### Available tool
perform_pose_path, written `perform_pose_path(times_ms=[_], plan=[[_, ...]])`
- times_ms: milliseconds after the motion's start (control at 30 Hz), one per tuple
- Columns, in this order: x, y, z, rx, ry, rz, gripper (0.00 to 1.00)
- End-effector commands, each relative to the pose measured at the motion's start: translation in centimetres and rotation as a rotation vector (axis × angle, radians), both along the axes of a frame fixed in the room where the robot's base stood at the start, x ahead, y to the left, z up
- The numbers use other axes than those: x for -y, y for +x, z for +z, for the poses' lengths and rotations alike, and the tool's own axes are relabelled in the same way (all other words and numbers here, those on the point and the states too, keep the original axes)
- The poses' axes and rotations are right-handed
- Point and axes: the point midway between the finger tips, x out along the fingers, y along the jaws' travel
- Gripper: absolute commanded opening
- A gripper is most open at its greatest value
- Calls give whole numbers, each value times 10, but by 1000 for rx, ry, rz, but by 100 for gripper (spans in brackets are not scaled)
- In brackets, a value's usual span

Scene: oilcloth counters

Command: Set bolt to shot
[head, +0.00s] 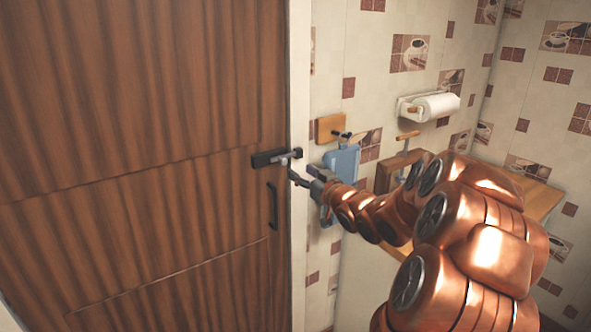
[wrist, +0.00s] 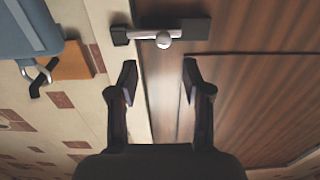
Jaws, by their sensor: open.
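The bolt (head: 267,159) is a dark bar-shaped body near the right edge of the brown wooden door, with a silver rod and a round knob. In the wrist view the bolt body (wrist: 196,29) is on the door, and the silver rod (wrist: 146,35) reaches across to a small dark keeper (wrist: 120,36) on the pale frame. I cannot tell whether the rod's end is inside the keeper. My gripper (head: 298,178) is just below and right of the bolt. In the wrist view my gripper (wrist: 160,76) is open and empty, its fingers either side of the knob's line, apart from it.
The door (head: 150,120) fills the left, with a dark pull handle (head: 272,205) below the bolt. Right of the pale frame (head: 298,80), a blue item (head: 342,158) hangs by a wooden hook plate (head: 330,127). A paper roll (head: 437,107) hangs on the tiled wall.

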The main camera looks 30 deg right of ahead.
Motion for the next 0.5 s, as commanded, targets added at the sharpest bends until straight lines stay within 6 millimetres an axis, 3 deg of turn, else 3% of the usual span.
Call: perform_pose_path(times_ms=[200,500], plan=[[0,-25,-1,-3,1,-1,49],[-1,-36,0,0,0,0,49]])
